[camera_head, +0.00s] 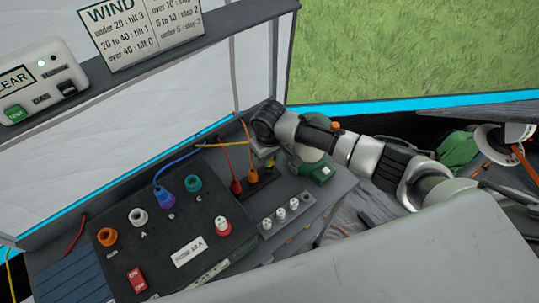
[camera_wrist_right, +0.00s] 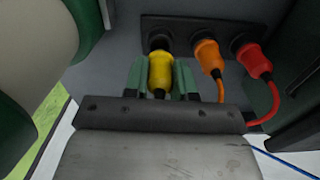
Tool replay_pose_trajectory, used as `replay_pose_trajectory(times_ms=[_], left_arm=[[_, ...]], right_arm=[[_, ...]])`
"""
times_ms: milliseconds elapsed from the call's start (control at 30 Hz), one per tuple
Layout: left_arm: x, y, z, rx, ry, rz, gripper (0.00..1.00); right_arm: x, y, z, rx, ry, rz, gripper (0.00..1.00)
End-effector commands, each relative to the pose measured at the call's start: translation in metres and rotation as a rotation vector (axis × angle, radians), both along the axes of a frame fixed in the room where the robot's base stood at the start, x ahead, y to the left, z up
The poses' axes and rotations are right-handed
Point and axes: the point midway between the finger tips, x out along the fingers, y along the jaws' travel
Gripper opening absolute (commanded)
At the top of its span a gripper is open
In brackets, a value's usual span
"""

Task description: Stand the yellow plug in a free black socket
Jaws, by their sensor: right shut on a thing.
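My right gripper (camera_head: 266,152) is over the black socket strip (camera_head: 262,186) at the back of the bench. In the right wrist view its green fingers (camera_wrist_right: 161,80) are shut on the yellow plug (camera_wrist_right: 160,70), one on each side. The plug's far end lines up with a black socket (camera_wrist_right: 159,41) and appears to meet it; I cannot tell how deep it sits. An orange plug (camera_wrist_right: 208,57) and a red plug (camera_wrist_right: 254,60) stand in the neighbouring sockets. In the head view the yellow plug (camera_head: 273,161) is mostly hidden by the gripper. My left gripper is out of view.
A grey block with several pale pegs (camera_head: 281,214) is in front. Cables cross behind.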

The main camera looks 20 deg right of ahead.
Motion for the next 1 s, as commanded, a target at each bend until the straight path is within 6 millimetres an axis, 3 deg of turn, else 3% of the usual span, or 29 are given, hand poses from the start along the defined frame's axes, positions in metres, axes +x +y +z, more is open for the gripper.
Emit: replay_pose_trajectory(times_ms=[1000], left_arm=[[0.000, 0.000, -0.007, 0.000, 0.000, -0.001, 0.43]], right_arm=[[0.000, 0.000, -0.021, 0.001, 0.001, 0.001, 0.02]])
